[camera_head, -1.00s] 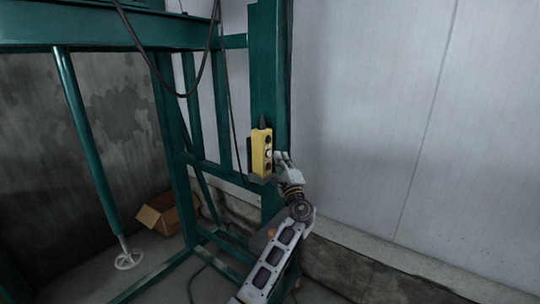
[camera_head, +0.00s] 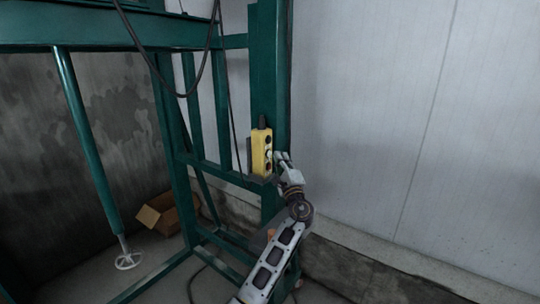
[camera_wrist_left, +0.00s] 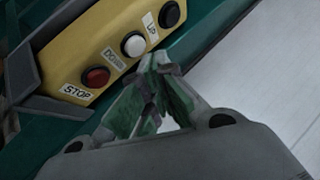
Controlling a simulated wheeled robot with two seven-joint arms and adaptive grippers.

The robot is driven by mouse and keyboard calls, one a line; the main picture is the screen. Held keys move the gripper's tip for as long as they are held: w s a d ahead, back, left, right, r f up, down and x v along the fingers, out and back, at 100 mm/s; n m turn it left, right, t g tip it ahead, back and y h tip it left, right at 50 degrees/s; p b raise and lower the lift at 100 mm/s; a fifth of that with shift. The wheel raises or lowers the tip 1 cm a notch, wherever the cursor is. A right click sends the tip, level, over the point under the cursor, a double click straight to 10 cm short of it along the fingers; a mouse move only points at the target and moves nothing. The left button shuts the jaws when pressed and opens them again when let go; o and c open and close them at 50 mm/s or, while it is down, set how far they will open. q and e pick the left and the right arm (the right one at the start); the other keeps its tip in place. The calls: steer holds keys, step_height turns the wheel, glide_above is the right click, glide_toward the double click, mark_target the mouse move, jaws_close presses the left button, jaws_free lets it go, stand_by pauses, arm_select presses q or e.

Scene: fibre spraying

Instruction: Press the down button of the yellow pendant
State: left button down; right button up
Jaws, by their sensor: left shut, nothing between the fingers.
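The yellow pendant (camera_head: 257,152) hangs on the green post in the head view. In the left wrist view, its face (camera_wrist_left: 60,55) shows a red button (camera_wrist_left: 96,77) by a STOP label, a white button (camera_wrist_left: 132,44) by a DOWN label, and a black button (camera_wrist_left: 169,14) by an UP label. My left gripper (camera_head: 278,156) is just right of the pendant. In the wrist view, its shut, empty fingertips (camera_wrist_left: 160,63) are near the white button, below and right of it. I cannot tell whether they touch the pendant. My right gripper is not in view.
The green steel frame (camera_head: 270,70) stands behind the pendant, with a dark cable (camera_head: 178,94) looping at the upper left. A cardboard box (camera_head: 160,215) lies on the floor. A pale panel wall (camera_head: 400,110) fills the right side.

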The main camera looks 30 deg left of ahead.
arm_select(q)
steer(key=shift+a, duration=0.45)
steer(key=shift+a+b, duration=0.2)
steer(key=shift+b, duration=0.15)
stand_by(0.6)
steer(key=shift+w+a, duration=0.1)
steer(key=shift+a, duration=0.3)
stand_by(0.9)
stand_by(0.5)
steer(key=shift+d, duration=0.15)
steer(key=shift+d+b, duration=0.45)
steer(key=shift+d, duration=0.4)
steer(key=shift+d, duration=0.15)
